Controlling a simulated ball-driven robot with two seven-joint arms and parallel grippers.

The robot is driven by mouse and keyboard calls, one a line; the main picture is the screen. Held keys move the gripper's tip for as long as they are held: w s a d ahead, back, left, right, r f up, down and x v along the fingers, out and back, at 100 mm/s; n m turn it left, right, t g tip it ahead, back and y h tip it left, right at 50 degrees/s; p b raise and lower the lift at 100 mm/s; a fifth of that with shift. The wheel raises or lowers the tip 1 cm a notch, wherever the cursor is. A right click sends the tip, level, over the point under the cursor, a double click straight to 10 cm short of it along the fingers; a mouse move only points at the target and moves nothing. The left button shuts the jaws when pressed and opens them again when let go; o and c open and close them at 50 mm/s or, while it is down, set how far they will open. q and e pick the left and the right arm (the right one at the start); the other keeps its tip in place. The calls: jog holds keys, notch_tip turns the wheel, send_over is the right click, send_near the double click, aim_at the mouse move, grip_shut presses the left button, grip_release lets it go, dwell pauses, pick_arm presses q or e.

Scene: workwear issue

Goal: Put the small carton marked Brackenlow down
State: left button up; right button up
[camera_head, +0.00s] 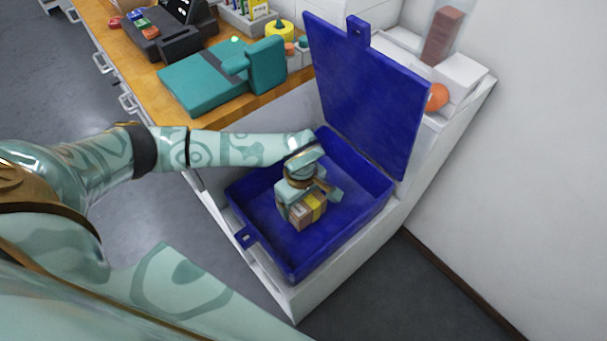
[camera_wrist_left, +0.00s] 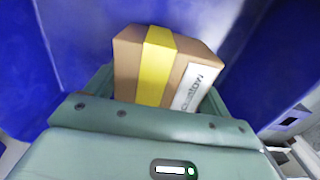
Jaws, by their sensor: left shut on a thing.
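The small carton (camera_head: 303,214) is brown with a yellow band. In the left wrist view the carton (camera_wrist_left: 157,68) shows a white label whose visible letters end in "low". My left gripper (camera_head: 308,204) is shut on the carton, inside the open blue box (camera_head: 270,260). In the left wrist view the gripper's jaws (camera_wrist_left: 155,100) sit on both sides of the carton. I cannot tell whether the carton touches the box floor. My right gripper is not in view.
The blue box's lid (camera_head: 368,95) stands raised at the back. The box rests on a white surface (camera_head: 292,300). A wooden counter (camera_head: 135,90) holds a teal device (camera_head: 208,78) and a dark tray. An orange ball (camera_head: 438,96) and a white box (camera_head: 462,74) are behind the lid.

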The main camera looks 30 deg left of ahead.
pick_arm(q)
notch_tip(320, 180, down, 3)
jog(key=shift+f+b, duration=0.1)
jog(key=shift+b, duration=0.45)
jog(key=o, duration=1.1)
jog(key=shift+o, duration=0.2)
notch_tip(320, 180, up, 12)
jog(key=p, duration=0.5)
jog(key=shift+r, duration=0.2)
